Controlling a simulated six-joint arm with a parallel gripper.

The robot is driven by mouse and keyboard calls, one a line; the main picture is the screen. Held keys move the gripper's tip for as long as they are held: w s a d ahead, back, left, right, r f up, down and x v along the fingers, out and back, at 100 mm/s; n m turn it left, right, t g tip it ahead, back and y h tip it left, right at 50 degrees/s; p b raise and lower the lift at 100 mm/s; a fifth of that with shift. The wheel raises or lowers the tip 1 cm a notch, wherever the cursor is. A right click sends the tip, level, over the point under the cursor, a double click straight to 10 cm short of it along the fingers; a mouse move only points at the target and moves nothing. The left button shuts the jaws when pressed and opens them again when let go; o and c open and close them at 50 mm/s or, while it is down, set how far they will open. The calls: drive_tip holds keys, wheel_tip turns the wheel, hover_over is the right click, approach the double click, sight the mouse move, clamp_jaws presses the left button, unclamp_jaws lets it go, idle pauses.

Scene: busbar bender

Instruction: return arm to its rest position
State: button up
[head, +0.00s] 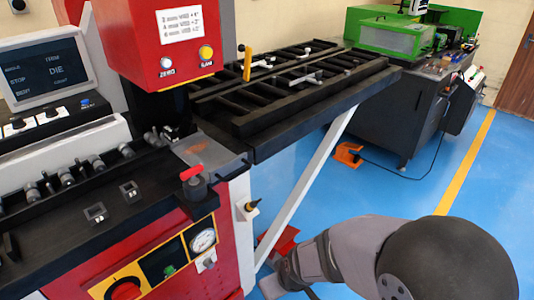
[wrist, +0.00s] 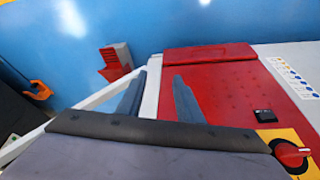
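My arm reaches in from the lower right of the head view. Its grey and black links are low beside the red bending machine (head: 215,240). In the wrist view my gripper (wrist: 160,82) shows two blue-grey fingers spread apart, with nothing held between them. A pale machine post shows behind the gap. The red machine panel (wrist: 215,85) lies right of the fingers; I cannot tell how far off it is. In the head view the finger ends are too small to make out clearly.
The black roller table (head: 310,85) juts right from the machine on a white slanted brace (head: 310,185). A red pedal box (wrist: 115,60) stands on the blue floor. An orange pedal (head: 348,153) lies by the dark bench (head: 400,110). Open floor (head: 390,195) lies between.

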drive_tip(key=s+d+r+m+g+h, duration=0.1)
drive_tip(key=s+d+r+m+g, duration=0.1)
drive_tip(key=s+d+m, duration=0.3)
drive_tip(key=s+d+r+m+g+h, duration=0.1)
drive_tip(key=s+d+r+g, duration=0.1)
drive_tip(key=s+d, duration=0.35)
wheel_tip(320, 180, up, 18)
drive_tip(key=w+d+p, duration=0.1)
drive_tip(key=p, duration=1.7)
drive_tip(key=shift+w+f, duration=0.25)
drive_tip(key=shift+w, duration=0.05)
